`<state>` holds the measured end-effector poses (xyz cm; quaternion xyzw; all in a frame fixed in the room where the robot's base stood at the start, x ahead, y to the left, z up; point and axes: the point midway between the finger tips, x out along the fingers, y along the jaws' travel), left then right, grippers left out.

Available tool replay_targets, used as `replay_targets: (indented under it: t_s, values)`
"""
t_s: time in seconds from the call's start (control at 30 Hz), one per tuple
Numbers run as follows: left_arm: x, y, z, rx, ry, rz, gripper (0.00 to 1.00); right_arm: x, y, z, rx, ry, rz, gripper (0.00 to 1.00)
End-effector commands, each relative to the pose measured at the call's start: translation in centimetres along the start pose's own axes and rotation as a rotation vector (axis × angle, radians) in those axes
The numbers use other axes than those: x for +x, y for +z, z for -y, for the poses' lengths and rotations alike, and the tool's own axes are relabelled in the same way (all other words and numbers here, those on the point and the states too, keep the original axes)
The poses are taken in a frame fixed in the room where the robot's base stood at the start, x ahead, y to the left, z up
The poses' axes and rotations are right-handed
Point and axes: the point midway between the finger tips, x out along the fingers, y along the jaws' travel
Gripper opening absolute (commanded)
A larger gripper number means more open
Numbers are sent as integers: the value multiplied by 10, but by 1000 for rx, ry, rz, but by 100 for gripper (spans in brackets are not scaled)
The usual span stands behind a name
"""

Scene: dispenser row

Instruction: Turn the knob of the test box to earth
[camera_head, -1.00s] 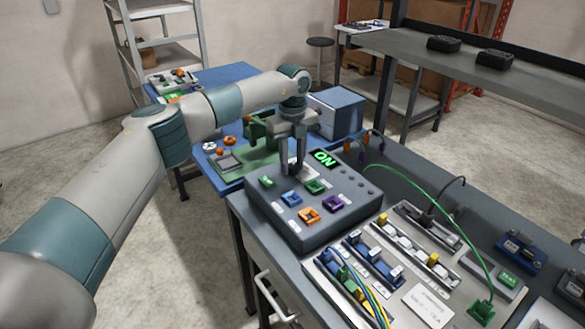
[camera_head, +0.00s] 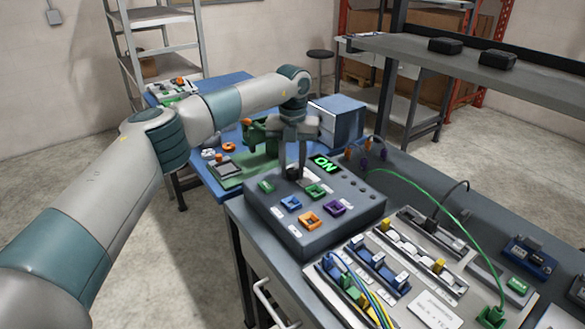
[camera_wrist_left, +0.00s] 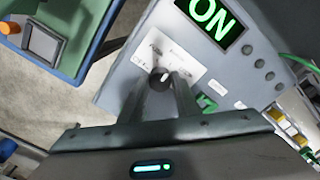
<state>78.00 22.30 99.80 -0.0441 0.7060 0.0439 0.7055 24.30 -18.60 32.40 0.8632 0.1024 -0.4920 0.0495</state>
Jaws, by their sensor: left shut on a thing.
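The grey test box (camera_head: 350,207) stands on the bench with a lit green ON display (camera_head: 327,162); the display also shows in the left wrist view (camera_wrist_left: 211,18). My left gripper (camera_head: 293,172) is over the box's far left part, pointing down. In the left wrist view its fingers (camera_wrist_left: 162,88) are shut on the dark round knob (camera_wrist_left: 160,76), which has a pale pointer mark. Green, blue, orange and purple sockets (camera_head: 335,207) sit on the box's top. My right gripper is out of view.
Right of the box are trays of coloured connectors (camera_head: 377,262), a green cable (camera_head: 436,188) and a blue module (camera_head: 530,254). A blue table (camera_head: 226,180) with a green board and blue box (camera_head: 337,120) stands behind.

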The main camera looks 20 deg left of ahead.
Motion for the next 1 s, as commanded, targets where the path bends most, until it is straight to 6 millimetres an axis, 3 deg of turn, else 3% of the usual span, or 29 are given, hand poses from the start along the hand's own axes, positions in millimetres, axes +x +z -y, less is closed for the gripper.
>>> replay_targets:
  t_s: [0.33, 0.37, 0.43, 0.8, 1.0]
  values:
    - [-2, 1, 0, 2, -1, 5, 6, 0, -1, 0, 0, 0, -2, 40]
    - [-2, 1, 0, 2, -1, 5, 31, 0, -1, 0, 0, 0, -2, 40]
    - [-2, 1, 0, 1, -1, 4, 47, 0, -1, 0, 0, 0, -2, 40]
    - [-2, 0, 0, 2, 0, 2, 47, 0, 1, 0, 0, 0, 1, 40]
    - [-13, 1, 0, 1, 0, 3, 47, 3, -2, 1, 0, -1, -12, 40]
